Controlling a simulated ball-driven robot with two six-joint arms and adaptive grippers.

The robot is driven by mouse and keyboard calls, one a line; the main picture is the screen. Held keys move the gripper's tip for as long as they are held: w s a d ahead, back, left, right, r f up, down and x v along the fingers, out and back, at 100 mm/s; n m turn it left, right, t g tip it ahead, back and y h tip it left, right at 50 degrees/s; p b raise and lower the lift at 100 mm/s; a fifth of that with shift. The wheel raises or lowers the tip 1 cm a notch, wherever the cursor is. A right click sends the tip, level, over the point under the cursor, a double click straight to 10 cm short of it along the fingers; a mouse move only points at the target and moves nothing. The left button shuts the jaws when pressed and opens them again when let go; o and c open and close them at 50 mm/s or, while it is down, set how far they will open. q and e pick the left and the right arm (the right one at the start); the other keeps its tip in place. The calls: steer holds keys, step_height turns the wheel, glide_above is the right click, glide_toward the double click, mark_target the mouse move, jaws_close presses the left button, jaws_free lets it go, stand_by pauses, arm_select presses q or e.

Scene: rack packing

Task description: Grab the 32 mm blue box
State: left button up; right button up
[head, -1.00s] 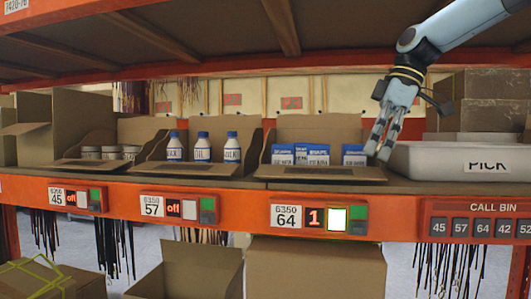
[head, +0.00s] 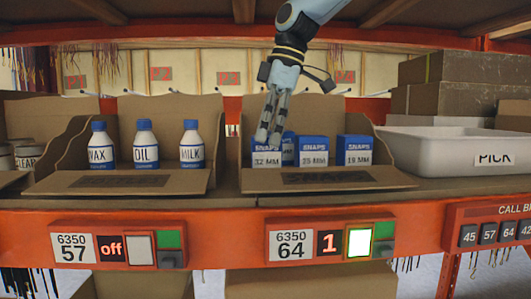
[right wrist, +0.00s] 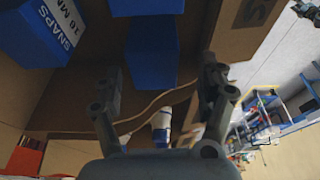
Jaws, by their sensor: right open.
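The blue box labelled 32 MM (head: 266,158) stands at the left end of a row of SNAPS boxes in an open cardboard bin (head: 330,181). My right gripper (head: 269,138) is open, its fingers pointing down at the top of this box and hiding part of it. I cannot tell whether they touch it. In the right wrist view the gripper (right wrist: 160,90) has its fingers apart, with a blue box (right wrist: 150,55) between and beyond them; its label is hidden. My left gripper is not in view.
Other SNAPS boxes (head: 314,150) (head: 354,150) stand to the right, and one (head: 288,150) is partly hidden behind. The bin's side walls are close. Bottles (head: 145,145) stand in the bin to the left. A white tray (head: 450,160) marked PICK is at right. A shelf roof is overhead.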

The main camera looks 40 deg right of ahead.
mark_target(261, 157)
steer(key=x, duration=0.1)
steer(key=p+x, duration=0.1)
steer(key=x, duration=0.1)
steer(key=p+x, duration=0.1)
steer(key=shift+w+d+f, duration=0.2)
steer(key=shift+d+f, duration=0.05)
steer(key=shift+f, duration=0.05)
steer(key=shift+f+p, duration=0.3)
steer(key=shift+f, duration=0.05)
steer(key=shift+w+a+f, duration=0.1)
steer(key=shift+a+f, duration=0.05)
steer(key=shift+w, duration=0.1)
steer(key=shift+c, duration=1.2)
steer(key=c, duration=1.1)
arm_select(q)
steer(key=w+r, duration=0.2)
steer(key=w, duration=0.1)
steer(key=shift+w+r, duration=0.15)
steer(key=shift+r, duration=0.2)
